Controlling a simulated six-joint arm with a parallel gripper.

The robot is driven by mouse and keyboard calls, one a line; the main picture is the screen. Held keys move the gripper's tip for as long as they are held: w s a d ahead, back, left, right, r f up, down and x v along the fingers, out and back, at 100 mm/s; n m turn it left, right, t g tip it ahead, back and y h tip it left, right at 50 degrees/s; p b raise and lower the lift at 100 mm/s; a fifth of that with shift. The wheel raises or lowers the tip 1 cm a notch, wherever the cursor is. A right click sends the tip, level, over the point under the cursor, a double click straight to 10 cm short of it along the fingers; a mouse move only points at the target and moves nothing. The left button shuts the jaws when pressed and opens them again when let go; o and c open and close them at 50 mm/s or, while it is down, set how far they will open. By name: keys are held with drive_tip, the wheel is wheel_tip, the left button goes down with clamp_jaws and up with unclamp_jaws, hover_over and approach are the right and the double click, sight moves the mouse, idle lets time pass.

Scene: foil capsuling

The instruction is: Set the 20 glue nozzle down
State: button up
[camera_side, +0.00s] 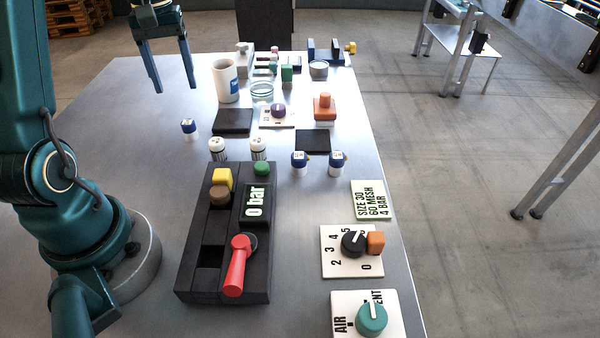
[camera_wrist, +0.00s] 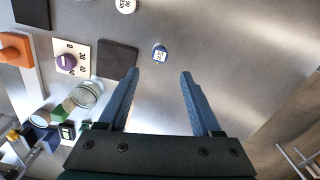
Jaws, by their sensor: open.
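A small white cylinder with a blue top (camera_side: 189,129) stands upright on the bare table, left of a dark square pad (camera_side: 232,121). It also shows in the wrist view (camera_wrist: 160,54), just beyond my fingertips and centred between them. Its number is too small to read for sure, so I cannot confirm it is the 20 nozzle. Similar small pieces stand farther right, one pair with white tops (camera_side: 217,148) and one with blue tops (camera_side: 299,160). My gripper (camera_side: 172,89) is open and empty above the table; both fingers show apart in the wrist view (camera_wrist: 160,73).
A white mug (camera_side: 226,82), a glass dish (camera_side: 262,92), a purple knob plate (camera_side: 278,118) and an orange block (camera_side: 325,110) stand to the right. A black console with a red lever (camera_side: 237,266) is in front. The table's left part is clear.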

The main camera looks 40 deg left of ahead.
drive_tip(key=s+d+r+m+t+y, duration=0.15)
drive_tip(key=d+r+m, duration=0.4)
drive_tip(key=d, duration=0.65)
drive_tip(key=s+d+f+m+t+h, duration=0.1)
drive_tip(key=s+d+m+t, duration=0.3)
drive_tip(key=d, duration=0.5)
drive_tip(key=s+m, duration=0.1)
drive_tip(key=s, duration=0.1)
drive_tip(key=shift+s+f, duration=0.15)
drive_tip(key=shift+s, duration=0.15)
drive_tip(key=shift+o, duration=0.5)
drive_tip(key=shift+s+d+f+m+h, duration=0.25)
drive_tip(key=shift+s+d+f+m, duration=0.1)
drive_tip(key=shift+s, duration=0.1)
